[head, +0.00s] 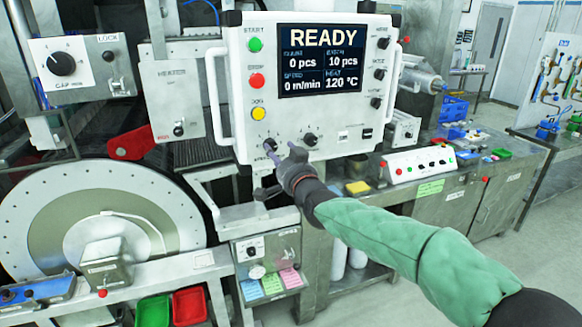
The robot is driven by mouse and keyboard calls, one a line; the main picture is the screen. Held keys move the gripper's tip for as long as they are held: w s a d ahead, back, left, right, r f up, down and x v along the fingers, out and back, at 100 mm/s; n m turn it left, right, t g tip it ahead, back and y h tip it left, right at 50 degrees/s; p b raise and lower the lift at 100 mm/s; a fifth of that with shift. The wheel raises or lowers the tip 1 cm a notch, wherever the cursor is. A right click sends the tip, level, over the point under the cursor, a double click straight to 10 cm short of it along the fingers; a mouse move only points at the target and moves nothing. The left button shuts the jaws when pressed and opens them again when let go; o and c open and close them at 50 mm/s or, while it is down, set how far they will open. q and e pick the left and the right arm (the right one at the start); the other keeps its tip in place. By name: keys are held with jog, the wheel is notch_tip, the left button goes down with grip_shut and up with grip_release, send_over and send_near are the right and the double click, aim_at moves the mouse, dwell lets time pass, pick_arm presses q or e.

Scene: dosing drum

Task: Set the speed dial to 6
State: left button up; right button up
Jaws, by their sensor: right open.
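The white control panel (221,100) stands upright in the middle of the head view. Its screen (321,62) reads READY, with the speed line at 0 m/min. A small black dial (270,143) on the panel's lower left appears to be the speed dial; its label is partly covered and its scale is too small to read. My right gripper (283,155) is open at this dial, with its fingertips just below and beside it. I cannot tell whether they touch it. A second dial (310,139) is just to the right. My left gripper is not in view.
Green (255,45), red (256,80) and yellow (258,114) buttons line the panel's left side. A white handle (213,100) juts out at its left edge. A large round drum (40,215) is at lower left. A bench (470,175) extends to the right.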

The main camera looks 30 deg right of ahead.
aim_at(271, 146)
jog(key=v, duration=0.7)
jog(key=shift+s, duration=0.4)
jog(key=shift+w+d+n+g+h+p, duration=0.25)
jog(key=shift+w+n+p, duration=0.8)
jog(key=shift+w+p, duration=1.65)
jog(key=shift+w+d+n+p, duration=0.35)
jog(key=shift+w+n+p, duration=1)
jog(key=shift+p, duration=2.5)
jog(key=shift+w+d+n+g+h+p, duration=0.15)
jog(key=shift+w+d+n+p, duration=0.45)
jog(key=shift+w+p, duration=2.25)
jog(key=shift+s+a+p, duration=0.25)
jog(key=shift+s+p, duration=0.15)
jog(key=shift+s, duration=0.05)
jog(key=shift+c, duration=0.2)
jog(key=shift+f, duration=0.1)
jog(key=c, duration=1.1)
jog(key=shift+a+f+m+b, duration=0.15)
jog(key=shift+m+b, duration=0.85)
jog(key=shift+b, duration=1.5)
